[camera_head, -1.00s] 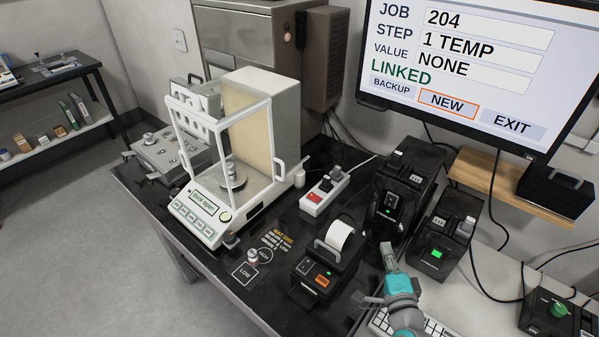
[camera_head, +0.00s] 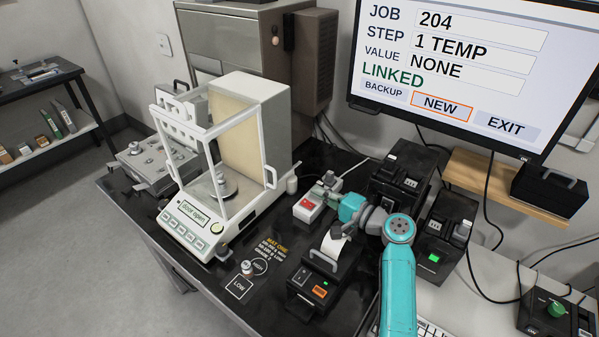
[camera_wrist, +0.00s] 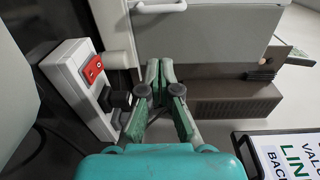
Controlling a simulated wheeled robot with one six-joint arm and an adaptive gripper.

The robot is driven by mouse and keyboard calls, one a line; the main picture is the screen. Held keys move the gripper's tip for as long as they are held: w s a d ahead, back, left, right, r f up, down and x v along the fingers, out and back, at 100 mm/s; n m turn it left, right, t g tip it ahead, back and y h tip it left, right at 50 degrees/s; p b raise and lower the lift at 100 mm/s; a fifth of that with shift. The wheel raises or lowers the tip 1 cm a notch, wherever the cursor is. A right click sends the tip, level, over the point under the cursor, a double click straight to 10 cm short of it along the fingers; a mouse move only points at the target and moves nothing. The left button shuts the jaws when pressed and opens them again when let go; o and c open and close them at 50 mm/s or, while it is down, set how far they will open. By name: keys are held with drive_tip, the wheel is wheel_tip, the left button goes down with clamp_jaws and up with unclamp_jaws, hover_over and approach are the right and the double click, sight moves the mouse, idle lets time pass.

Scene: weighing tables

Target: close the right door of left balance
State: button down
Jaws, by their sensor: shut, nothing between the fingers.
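The balance (camera_head: 264,105) stands on the black table in the head view, and its display reads "Door open". Its right door is slid back alongside the housing, leaving the chamber's right side open. The door's white handle (camera_head: 270,177) stands out on the right side. A white handle (camera_wrist: 160,6) also shows at the top edge of the wrist view, ahead of my fingertips. My gripper (camera_head: 329,181) is over the power strip, to the right of the balance and apart from the handle. In the wrist view my gripper (camera_wrist: 160,68) is shut and empty.
The power strip (camera_wrist: 67,73) with a red switch lies beside my fingers. A small printer (camera_head: 322,270) stands in front of my arm, and black devices (camera_head: 402,170) stand to its right. The monitor (camera_head: 450,70) hangs above. A weight (camera_head: 246,267) sits near the table's front.

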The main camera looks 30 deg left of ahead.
drive_tip(key=a+r+n+g, duration=0.1)
drive_tip(key=a, duration=0.9)
drive_tip(key=shift+a+y, duration=0.3)
drive_tip(key=shift+a, duration=0.1)
drive_tip(key=shift+a, duration=0.1)
